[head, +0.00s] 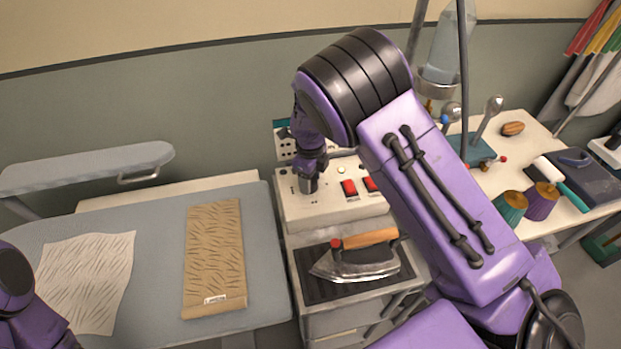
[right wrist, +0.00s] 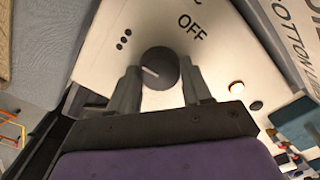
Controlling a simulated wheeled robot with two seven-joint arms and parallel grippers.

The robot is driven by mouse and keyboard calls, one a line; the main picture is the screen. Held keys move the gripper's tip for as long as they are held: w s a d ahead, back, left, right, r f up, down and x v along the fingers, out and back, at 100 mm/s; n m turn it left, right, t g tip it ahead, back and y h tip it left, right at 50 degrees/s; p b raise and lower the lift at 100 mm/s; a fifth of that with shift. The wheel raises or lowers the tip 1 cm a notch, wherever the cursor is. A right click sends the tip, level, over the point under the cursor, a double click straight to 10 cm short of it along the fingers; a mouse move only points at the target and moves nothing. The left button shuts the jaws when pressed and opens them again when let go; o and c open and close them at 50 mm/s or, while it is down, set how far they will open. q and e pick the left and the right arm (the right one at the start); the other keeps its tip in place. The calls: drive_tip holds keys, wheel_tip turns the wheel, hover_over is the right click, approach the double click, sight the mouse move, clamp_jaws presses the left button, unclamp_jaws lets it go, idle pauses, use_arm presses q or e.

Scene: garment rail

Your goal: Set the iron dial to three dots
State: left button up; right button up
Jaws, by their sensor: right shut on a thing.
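The iron dial (right wrist: 162,66) is a dark round knob with a white pointer line, on a cream panel (head: 325,213). In the right wrist view my right gripper (right wrist: 158,74) has a finger on each side of it and is shut on it. The pointer lies on the left part of the knob. A three-dot mark (right wrist: 123,40) is up and left of the dial, and the OFF label (right wrist: 191,28) is up and right. In the head view my right gripper (head: 308,183) points down at the panel and hides the dial. My left gripper is out of view.
The iron (head: 352,263) rests on a dark pad below the panel. Red switches (head: 349,188) are right of my gripper. The ironing board (head: 262,260) with cloths is at the left. A table with spools (head: 541,200) and tools is at the right.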

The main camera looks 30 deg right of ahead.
drive_tip(key=shift+s+a+f+m, duration=0.1)
drive_tip(key=shift+s+f+m, duration=0.2)
drive_tip(key=shift+m, duration=0.1)
drive_tip(key=o, duration=1.1)
drive_tip(key=shift+w, duration=0.1)
drive_tip(key=shift+c, duration=0.2)
drive_tip(key=shift+w+r, duration=0.1)
drive_tip(key=shift+w, duration=0.05)
drive_tip(key=shift+r, duration=0.25)
wheel_tip(320, 180, up, 10)
drive_tip(key=b, duration=0.2)
